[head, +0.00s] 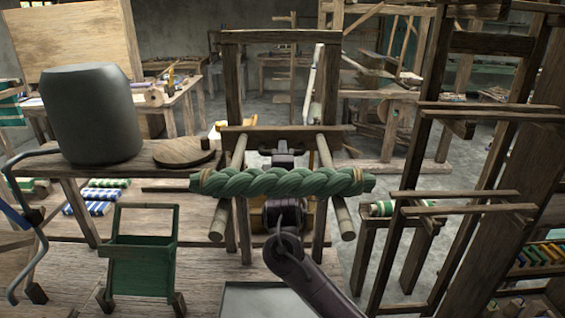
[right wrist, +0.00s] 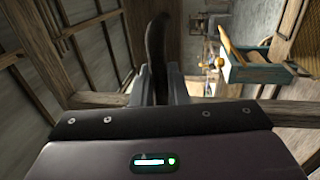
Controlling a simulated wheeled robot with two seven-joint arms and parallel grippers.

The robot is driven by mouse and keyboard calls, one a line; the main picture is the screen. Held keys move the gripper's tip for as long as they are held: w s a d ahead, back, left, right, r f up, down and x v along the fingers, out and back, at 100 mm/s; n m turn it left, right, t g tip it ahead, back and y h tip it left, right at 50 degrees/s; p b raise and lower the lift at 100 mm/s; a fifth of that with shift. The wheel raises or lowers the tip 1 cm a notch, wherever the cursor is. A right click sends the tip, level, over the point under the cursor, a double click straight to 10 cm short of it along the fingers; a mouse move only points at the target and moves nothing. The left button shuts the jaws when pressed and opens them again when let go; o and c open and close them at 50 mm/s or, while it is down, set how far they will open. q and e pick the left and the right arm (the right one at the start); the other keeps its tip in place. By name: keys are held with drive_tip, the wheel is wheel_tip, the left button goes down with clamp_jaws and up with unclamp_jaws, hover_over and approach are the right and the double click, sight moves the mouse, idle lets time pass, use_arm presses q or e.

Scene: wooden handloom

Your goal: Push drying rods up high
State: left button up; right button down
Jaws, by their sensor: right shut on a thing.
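Two round wooden rods, a left one (head: 222,218) and a right one (head: 342,218), stick out toward me from a dark wooden crossbar (head: 240,133) on an upright frame (head: 233,85). A thick twisted green yarn hank (head: 285,182) lies level across both rods. My right gripper (head: 283,152) is beyond the hank, between the rods near the crossbar, and the hank hides part of it. In the right wrist view my right gripper (right wrist: 160,78) is shut on a dark curved piece (right wrist: 157,45); I cannot tell what it belongs to. My left gripper is out of view.
A dark grey drum (head: 95,113) stands on a wooden bench (head: 120,158) at left. A green bin (head: 140,270) is below it. Dark timber racks (head: 430,210) fill the right side. Open floor (head: 345,255) shows between the frame and racks.

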wheel_tip(320, 180, up, 3)
drive_tip(key=shift+p, duration=0.5)
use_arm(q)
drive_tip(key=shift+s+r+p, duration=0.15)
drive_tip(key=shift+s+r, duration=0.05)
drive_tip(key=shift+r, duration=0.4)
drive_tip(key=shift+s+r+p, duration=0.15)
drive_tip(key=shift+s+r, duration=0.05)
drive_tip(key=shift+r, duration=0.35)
use_arm(e)
drive_tip(key=shift+r, duration=0.55)
drive_tip(key=c, duration=1.5)
unclamp_jaws()
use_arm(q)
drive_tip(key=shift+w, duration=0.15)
use_arm(e)
drive_tip(key=shift+f, duration=0.15)
drive_tip(key=s, duration=0.1)
use_arm(q)
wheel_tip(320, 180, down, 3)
drive_tip(key=b, duration=0.3)
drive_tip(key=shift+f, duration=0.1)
use_arm(e)
approach(283, 138)
drive_tip(key=shift+s+r, duration=1.15)
